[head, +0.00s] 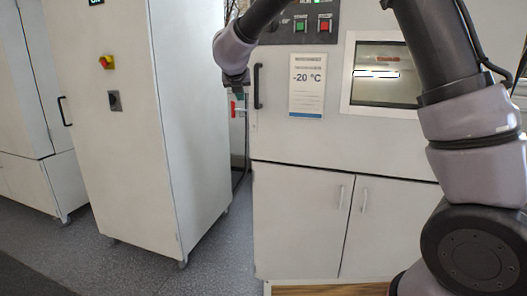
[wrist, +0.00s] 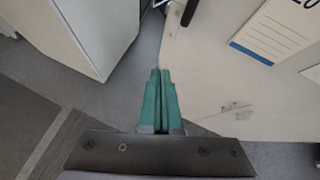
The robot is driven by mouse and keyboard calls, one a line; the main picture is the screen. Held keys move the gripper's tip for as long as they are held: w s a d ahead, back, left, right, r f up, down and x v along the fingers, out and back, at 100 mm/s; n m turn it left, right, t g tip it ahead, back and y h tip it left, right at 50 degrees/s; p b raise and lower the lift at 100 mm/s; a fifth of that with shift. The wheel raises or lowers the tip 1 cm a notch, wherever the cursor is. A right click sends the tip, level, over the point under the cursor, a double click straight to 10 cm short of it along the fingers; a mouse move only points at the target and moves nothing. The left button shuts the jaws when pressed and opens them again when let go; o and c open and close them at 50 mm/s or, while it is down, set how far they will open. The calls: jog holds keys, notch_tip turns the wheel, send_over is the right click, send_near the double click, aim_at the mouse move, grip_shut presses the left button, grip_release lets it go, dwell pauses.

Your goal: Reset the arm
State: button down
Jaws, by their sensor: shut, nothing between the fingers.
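My gripper (wrist: 160,72) shows in the wrist view with its two green fingers together, shut and empty, pointing down past the chamber front toward the floor. In the head view my arm rises on the right and bends over the top of the picture. The white test chamber (head: 300,215) carries a "-20 °C" sheet (head: 308,85), a small window (head: 382,75) and a black door handle (head: 257,86).
A tall white cabinet (head: 125,150) with a red-yellow switch (head: 106,62) stands left of the chamber. A narrow gap separates them, with a red handle (head: 233,109) in it. Another cabinet (head: 25,100) stands at far left. Grey floor (head: 75,250) is clear in front.

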jog(key=d+r+n+t+y, duration=0.2)
jog(key=d+r+n+y, duration=0.1)
jog(key=d+r+n, duration=0.65)
jog(key=s+d+r+n+y, duration=0.3)
jog(key=s+d+r+n, duration=0.4)
jog(key=s+n, duration=0.15)
jog(key=s+d+f+n+g+h, duration=0.1)
jog(key=s+d+f+n, duration=0.3)
jog(key=s, duration=0.4)
jog(key=s+d+f+n+g+h, duration=0.1)
jog(key=s+d+f+n+g, duration=0.1)
jog(key=s+d+f+n, duration=0.2)
jog(key=s+d+f+n+g+h, duration=0.1)
jog(key=s+d+f+n, duration=0.3)
jog(key=s+d, duration=0.4)
jog(key=s+n+g, duration=0.1)
jog(key=s, duration=0.3)
jog(key=shift+s+f+g+h, duration=0.2)
jog(key=shift+s+g+h, duration=0.1)
jog(key=shift+s+h, duration=0.1)
jog(key=shift+r, duration=0.1)
